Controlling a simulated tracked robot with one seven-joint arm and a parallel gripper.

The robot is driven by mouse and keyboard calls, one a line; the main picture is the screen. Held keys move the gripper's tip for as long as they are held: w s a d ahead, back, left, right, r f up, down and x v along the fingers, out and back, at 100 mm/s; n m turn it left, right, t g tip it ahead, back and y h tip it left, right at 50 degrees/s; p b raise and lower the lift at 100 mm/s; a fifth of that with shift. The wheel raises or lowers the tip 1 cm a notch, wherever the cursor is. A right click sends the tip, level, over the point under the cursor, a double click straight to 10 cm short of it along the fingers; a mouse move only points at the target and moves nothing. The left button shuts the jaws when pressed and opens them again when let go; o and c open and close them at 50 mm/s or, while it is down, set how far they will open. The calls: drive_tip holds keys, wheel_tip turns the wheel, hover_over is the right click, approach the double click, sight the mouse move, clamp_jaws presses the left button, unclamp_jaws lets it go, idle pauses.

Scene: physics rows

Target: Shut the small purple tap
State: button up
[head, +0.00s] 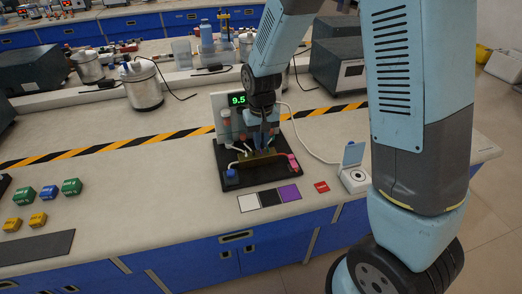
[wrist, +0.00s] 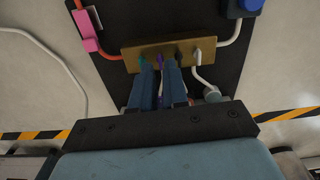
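The small purple tap (wrist: 160,59) sits in the middle of a brass plate (wrist: 128,58), between a green tap (wrist: 143,57) and a white one (wrist: 197,55). My gripper (wrist: 160,68) points at the plate, its two blue fingers a little apart, one on each side of the purple tap. I cannot tell whether they touch it. The left finger partly covers the green tap. In the head view my gripper (head: 262,146) is low over the plate and hides the taps.
The plate is on a black board (head: 232,183) with a blue block (head: 231,173), a pink clamp (head: 292,159), tubes and a display (head: 237,99) reading 9.5. White, black and purple squares (head: 289,193) lie in front. A white device (head: 354,176) stands right.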

drive_tip(key=shift+r, duration=2.5)
drive_tip(key=s+d+r+m+t, duration=0.1)
drive_tip(key=s+d+r, duration=0.2)
drive_tip(key=d+r, duration=0.35)
drive_tip(key=s+d+r+m+t, duration=0.1)
drive_tip(key=s+d+r+t, duration=0.15)
drive_tip(key=d+r, duration=0.45)
drive_tip(key=s+d+r+t, duration=0.1)
drive_tip(key=s+d+r, duration=0.3)
drive_tip(key=s, duration=0.2)
drive_tip(key=s+d+r+m+t, duration=0.1)
drive_tip(key=s+d+r, duration=0.3)
drive_tip(key=s, duration=0.3)
drive_tip(key=shift+s+r, duration=0.15)
drive_tip(key=shift+r, duration=0.05)
